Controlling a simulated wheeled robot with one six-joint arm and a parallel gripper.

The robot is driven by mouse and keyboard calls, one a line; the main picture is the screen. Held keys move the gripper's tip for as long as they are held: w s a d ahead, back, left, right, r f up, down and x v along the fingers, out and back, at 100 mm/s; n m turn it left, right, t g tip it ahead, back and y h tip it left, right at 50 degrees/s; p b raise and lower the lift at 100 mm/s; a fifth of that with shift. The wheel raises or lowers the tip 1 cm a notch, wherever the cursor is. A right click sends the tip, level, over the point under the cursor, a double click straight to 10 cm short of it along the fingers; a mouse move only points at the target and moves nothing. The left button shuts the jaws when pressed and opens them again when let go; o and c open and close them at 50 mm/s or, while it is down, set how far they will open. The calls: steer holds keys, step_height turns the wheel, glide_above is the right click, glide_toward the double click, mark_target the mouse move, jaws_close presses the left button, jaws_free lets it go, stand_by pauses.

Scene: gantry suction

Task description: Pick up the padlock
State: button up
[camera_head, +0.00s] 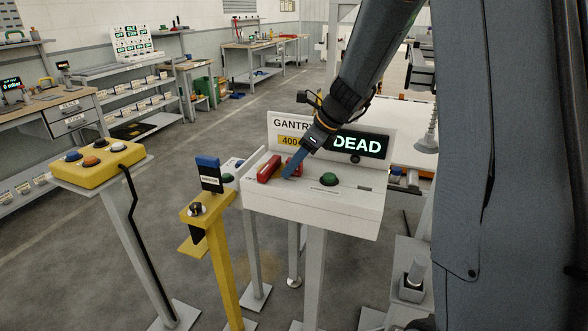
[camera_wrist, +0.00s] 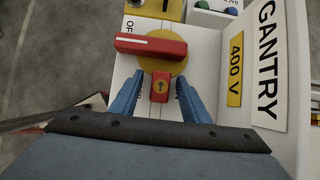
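The padlock (camera_wrist: 160,88) is a small red block with a keyhole mark on its face. In the wrist view it sits at the lower edge of a yellow disc (camera_wrist: 163,62) that carries a red rotary handle (camera_wrist: 150,46). The handle lies across the disc, close to the OFF label. My gripper (camera_wrist: 159,90) is open, its two blue fingers on either side of the padlock with visible gaps. In the head view my gripper (camera_head: 289,172) is down at the white console, just right of the red handle (camera_head: 269,168). Its fingers partly cover that area.
The white GANTRY console (camera_head: 310,203) has an upright panel with a lit DEAD display (camera_head: 357,145) behind my gripper. A green button (camera_head: 329,180) is to the right. A yellow post with a blue-topped tag (camera_head: 209,173) and a yellow button box (camera_head: 98,163) stand left.

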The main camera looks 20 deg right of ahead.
jaws_close()
steer(key=shift+r, duration=0.1)
